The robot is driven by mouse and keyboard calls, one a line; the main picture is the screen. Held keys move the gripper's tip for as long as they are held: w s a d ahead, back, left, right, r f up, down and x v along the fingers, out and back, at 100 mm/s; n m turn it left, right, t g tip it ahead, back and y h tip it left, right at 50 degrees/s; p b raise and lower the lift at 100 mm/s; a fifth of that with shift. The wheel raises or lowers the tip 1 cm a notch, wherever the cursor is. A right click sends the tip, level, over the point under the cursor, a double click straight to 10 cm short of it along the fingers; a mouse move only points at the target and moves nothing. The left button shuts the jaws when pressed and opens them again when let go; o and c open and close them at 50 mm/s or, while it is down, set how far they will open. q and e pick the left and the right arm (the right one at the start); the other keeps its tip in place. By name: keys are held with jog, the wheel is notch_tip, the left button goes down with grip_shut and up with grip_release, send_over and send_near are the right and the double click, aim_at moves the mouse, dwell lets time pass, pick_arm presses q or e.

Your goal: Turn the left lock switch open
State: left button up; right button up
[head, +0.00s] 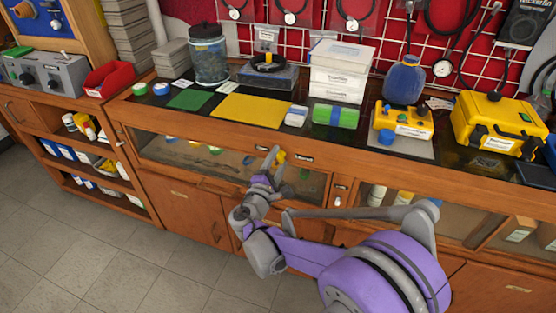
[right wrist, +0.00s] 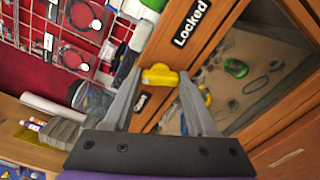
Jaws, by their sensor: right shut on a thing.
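The yellow lock switch (right wrist: 160,76) sits on the wooden front of the bench cabinet, below a black label reading "Locked" (right wrist: 190,23) in the right wrist view. The fingers of my right gripper (right wrist: 160,80) stand on either side of the switch and are shut on it. In the head view my right gripper (head: 275,163) is at the cabinet front, and a bit of the yellow switch (head: 281,156) shows beside its fingers. My left gripper is not in view.
The bench top holds a yellow mat (head: 252,110), a green box (head: 335,116), white boxes (head: 338,80) and a yellow case (head: 497,122). Grey tiled floor (head: 110,265) is clear at the left.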

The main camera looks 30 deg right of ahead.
jog(key=shift+n, duration=2)
jog(key=o, duration=1.4)
jog(key=shift+c, duration=0.2)
jog(key=shift+s+a, duration=0.1)
jog(key=p+v, duration=0.1)
jog(key=v, duration=0.9)
jog(key=shift+s+a, duration=0.2)
jog(key=shift+s, duration=0.05)
